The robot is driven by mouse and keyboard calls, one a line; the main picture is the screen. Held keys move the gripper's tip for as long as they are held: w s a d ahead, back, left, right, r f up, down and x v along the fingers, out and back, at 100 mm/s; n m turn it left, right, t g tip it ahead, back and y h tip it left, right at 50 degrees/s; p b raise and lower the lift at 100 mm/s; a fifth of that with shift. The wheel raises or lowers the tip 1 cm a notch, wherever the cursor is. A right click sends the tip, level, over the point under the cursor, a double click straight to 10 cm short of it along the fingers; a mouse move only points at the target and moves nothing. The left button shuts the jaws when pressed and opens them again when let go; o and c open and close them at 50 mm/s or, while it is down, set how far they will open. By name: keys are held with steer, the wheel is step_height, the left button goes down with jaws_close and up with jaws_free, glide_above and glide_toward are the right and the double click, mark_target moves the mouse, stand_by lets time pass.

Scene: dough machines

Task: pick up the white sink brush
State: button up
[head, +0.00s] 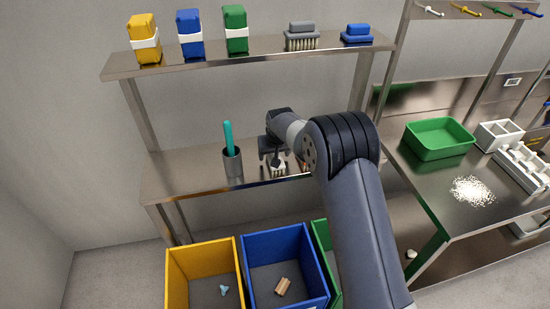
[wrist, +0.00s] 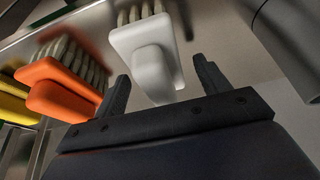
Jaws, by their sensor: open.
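The white sink brush (wrist: 148,55) is in the upper middle of the wrist view, with its pale bristles toward the top edge. In the head view the white brush (head: 276,169) sits on the lower steel shelf (head: 170,177), partly hidden by my gripper. My gripper (wrist: 162,82) is open and empty. Its two fingers point toward the brush, and the end of the white handle lies between the fingertips. I cannot tell whether a finger touches it. In the head view my gripper (head: 273,150) is right above the brush.
An orange brush (wrist: 62,82) and a yellow brush (wrist: 15,100) stand beside the white one. A grey cup (head: 232,163) holding a teal-handled tool is on the other side. An upper shelf (head: 265,51) hangs above; yellow (head: 239,260) and blue (head: 297,241) bins stand below.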

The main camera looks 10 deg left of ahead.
steer(key=shift+c, duration=0.3)
steer(key=c, duration=1.1)
steer(key=shift+o, duration=0.2)
steer(key=shift+r, duration=0.1)
step_height(320, 180, up, 10)
steer(key=shift+f+b, duration=0.1)
steer(key=shift+b, duration=0.9)
